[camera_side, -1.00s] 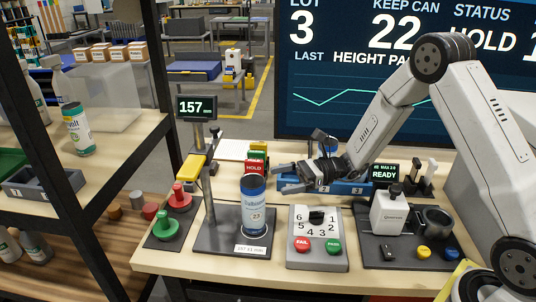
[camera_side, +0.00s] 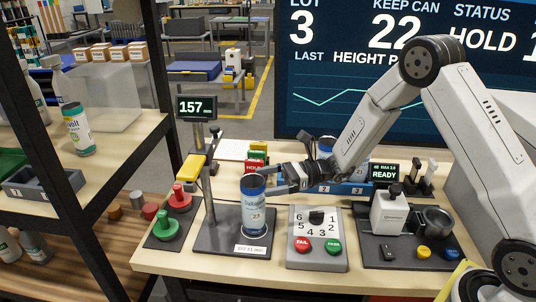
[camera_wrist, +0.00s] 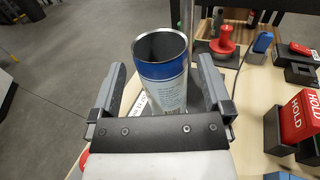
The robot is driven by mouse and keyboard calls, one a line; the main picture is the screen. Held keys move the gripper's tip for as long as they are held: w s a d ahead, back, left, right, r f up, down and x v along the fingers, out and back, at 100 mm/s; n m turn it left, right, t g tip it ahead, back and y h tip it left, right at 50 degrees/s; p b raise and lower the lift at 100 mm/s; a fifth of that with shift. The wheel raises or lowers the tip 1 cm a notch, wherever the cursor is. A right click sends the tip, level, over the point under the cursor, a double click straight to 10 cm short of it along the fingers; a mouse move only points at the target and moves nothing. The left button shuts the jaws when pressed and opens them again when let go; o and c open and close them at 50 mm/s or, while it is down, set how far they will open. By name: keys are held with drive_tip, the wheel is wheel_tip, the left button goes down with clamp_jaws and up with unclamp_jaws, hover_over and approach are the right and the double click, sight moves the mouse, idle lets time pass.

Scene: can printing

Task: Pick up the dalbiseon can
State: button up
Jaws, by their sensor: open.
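A blue and white can (camera_side: 254,212), marked 23, stands upright on the dark plate of the height gauge (camera_side: 210,237); its brand lettering is too small to read surely. My gripper (camera_side: 266,183) is at the can's upper part, coming from the right. In the wrist view the can (camera_wrist: 163,85) stands between the two open fingers of my gripper (camera_wrist: 162,70), with gaps on both sides. Its top is open and hollow. The lower part of the can is hidden behind the gripper's body in the wrist view.
The gauge post with its 157 display (camera_side: 196,107) and yellow lever (camera_side: 191,168) stands just left of the can. A numbered dial box (camera_side: 317,262) is to the right. Red and green stamps (camera_side: 166,228) sit at left. A red HOLD block (camera_wrist: 303,115) is nearby.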

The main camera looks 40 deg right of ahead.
drive_tip(key=shift+x, duration=2)
clamp_jaws()
drive_tip(key=shift+r, duration=0.15)
